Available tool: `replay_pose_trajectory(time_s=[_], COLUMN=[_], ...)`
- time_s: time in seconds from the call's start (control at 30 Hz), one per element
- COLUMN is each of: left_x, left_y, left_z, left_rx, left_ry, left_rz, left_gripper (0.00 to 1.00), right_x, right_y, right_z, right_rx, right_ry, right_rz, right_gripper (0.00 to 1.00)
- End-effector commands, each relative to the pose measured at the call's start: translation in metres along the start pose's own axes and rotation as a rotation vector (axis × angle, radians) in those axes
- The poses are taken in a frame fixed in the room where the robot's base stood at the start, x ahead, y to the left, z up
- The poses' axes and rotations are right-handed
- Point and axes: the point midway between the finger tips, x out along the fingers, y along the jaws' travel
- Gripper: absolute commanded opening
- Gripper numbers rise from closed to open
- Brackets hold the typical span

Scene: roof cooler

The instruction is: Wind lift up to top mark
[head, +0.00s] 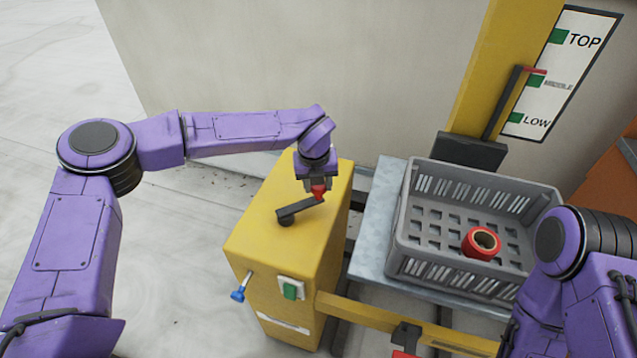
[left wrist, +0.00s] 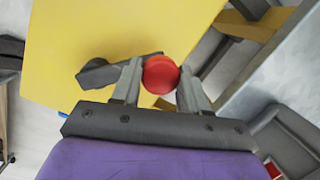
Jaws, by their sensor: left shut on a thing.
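My left gripper (head: 318,188) is shut on the red knob (left wrist: 161,75) of the dark crank (head: 300,208), on top of the yellow winch box (head: 262,235). The crank arm runs from its hub at the lower left to the knob at the upper right. The lift platform (head: 372,225) carries a grey crate (head: 402,240). The mast's red pointer (head: 536,70) is level with the upper part of the middle green mark (head: 536,81), below the TOP mark (head: 558,36) and above the LOW mark (head: 515,118). My right gripper is out of view.
A red roll (head: 482,243) lies in the crate. A pale wall (head: 270,70) stands behind; the left floor is clear.

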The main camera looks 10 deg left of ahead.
Motion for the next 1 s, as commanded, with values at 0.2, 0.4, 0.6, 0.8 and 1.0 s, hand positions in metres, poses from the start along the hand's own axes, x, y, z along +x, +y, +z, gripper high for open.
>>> replay_pose_trajectory(time_s=[0.2, 0.4, 0.6, 0.8, 1.0], left_x=[-0.004, -0.003, -0.003, -0.002, -0.001], left_y=[0.006, 0.008, 0.009, 0.017, 0.021], left_z=[0.019, 0.021, 0.022, 0.031, 0.036], left_rx=[-0.004, -0.003, -0.004, -0.005, -0.004], left_ry=[-0.017, -0.017, -0.017, -0.017, -0.017], left_rz=[-0.006, -0.006, -0.006, -0.004, -0.004], left_gripper=[0.07, 0.07, 0.07, 0.07, 0.07], right_x=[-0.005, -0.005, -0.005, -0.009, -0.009], right_y=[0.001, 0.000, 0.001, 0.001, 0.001], right_z=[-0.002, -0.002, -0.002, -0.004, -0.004], right_rx=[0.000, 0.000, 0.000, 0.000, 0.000], right_ry=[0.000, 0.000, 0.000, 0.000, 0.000], right_rz=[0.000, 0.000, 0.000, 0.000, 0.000], right_gripper=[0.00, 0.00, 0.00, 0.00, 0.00])
